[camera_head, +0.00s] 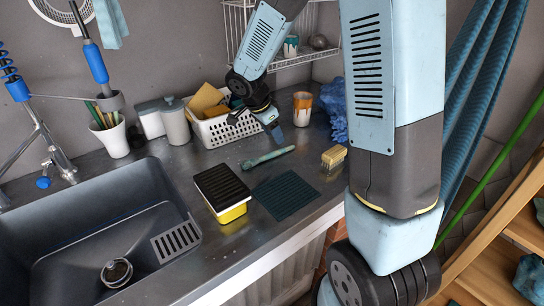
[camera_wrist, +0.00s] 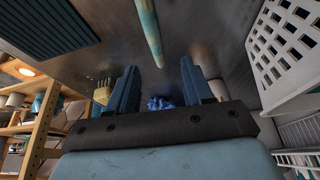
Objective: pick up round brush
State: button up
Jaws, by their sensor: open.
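A slim teal brush (camera_head: 268,157), which I take for the round brush, lies on the grey counter between the white basket and the dark ribbed mat. In the wrist view its teal and cream length (camera_wrist: 149,30) runs from the top edge down, and its lower end appears between the fingertips. My gripper (camera_head: 272,127) is above the counter, just behind the brush, pointing down. In the wrist view its two blue fingers (camera_wrist: 159,68) are apart with nothing held. The brush's far end is cut off in the wrist view.
A tan block brush (camera_head: 334,157) stands right of the teal brush. The white basket (camera_head: 216,132), a cup (camera_head: 302,108) and blue cloth (camera_head: 334,103) stand behind. The sink (camera_head: 85,225) is left.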

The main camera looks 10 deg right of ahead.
aim_at(270, 156)
jog(key=shift+x, duration=3.4)
jog(key=shift+s, duration=0.15)
jog(key=shift+c, duration=0.4)
grip_shut()
